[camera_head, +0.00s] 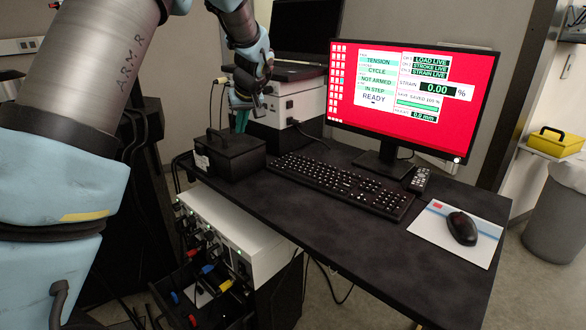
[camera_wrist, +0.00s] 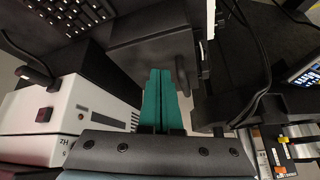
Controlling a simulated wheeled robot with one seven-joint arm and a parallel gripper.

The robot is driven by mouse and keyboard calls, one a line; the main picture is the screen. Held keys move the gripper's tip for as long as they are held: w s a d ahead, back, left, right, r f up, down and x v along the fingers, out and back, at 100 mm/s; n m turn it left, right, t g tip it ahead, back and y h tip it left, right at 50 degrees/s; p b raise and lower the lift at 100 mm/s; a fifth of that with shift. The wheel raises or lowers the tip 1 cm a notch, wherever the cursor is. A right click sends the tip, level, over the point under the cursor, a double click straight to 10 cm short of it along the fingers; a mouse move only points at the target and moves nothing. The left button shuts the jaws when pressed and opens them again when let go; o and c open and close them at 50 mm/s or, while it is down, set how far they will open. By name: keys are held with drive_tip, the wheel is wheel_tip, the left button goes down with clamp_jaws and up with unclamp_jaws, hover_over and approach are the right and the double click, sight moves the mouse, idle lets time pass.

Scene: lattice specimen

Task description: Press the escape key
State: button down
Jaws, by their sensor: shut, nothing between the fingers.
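The black keyboard (camera_head: 335,187) lies on the dark desk (camera_head: 390,255), in front of the monitor (camera_head: 405,100). Its left end is beside a black box (camera_head: 230,160).
A white instrument (camera_head: 287,113) bearing a laptop (camera_head: 305,28) stands behind the black box. A remote (camera_head: 418,179) lies right of the keyboard; a mouse (camera_head: 462,228) sits on a pale mat (camera_head: 435,235). The desk's front strip is clear. Another white instrument (camera_head: 250,235) stands below.

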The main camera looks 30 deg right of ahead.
drive_tip(key=s+d+f+t+b, duration=0.1)
drive_tip(key=d, duration=0.8)
drive_tip(key=s+d+f+t+h+b, duration=0.1)
drive_tip(key=s+d+b, duration=0.1)
drive_tip(key=d, duration=0.7)
drive_tip(key=shift+d+t, duration=0.25)
drive_tip(key=shift+t, duration=0.05)
drive_tip(key=p, duration=0.2)
hover_over(293, 157)
wheel_tip(293, 157, down, 7)
drive_tip(key=shift+s+r, duration=0.1)
wheel_tip(293, 157, down, 2)
drive_tip(key=shift+f+p, duration=0.25)
drive_tip(key=shift+p, duration=0.15)
drive_tip(key=shift+f, duration=0.9)
drive_tip(key=shift+f, duration=0.1)
